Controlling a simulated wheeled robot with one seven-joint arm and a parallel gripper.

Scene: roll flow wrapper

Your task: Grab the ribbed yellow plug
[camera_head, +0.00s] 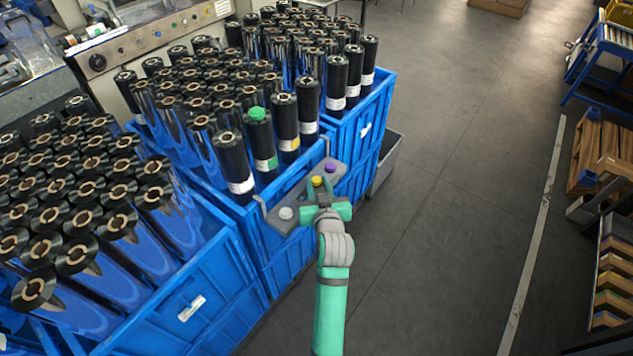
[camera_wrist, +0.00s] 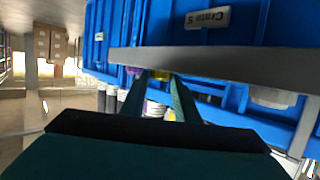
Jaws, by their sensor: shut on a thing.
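The yellow plug (camera_head: 317,181) sits at the grey shelf hooked on the front of a blue crate. My gripper (camera_head: 322,194) is at it from the near side, its fingers shut on the plug. In the wrist view the two fingers of my gripper (camera_wrist: 160,85) converge on the yellow plug (camera_wrist: 158,76), just under the grey shelf edge. Much of the plug is hidden by the fingers and the shelf, and its ribs are too small to make out.
Blue crates (camera_head: 262,243) full of black rolls stand behind and to the left. The floor (camera_head: 440,230) to the right is clear.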

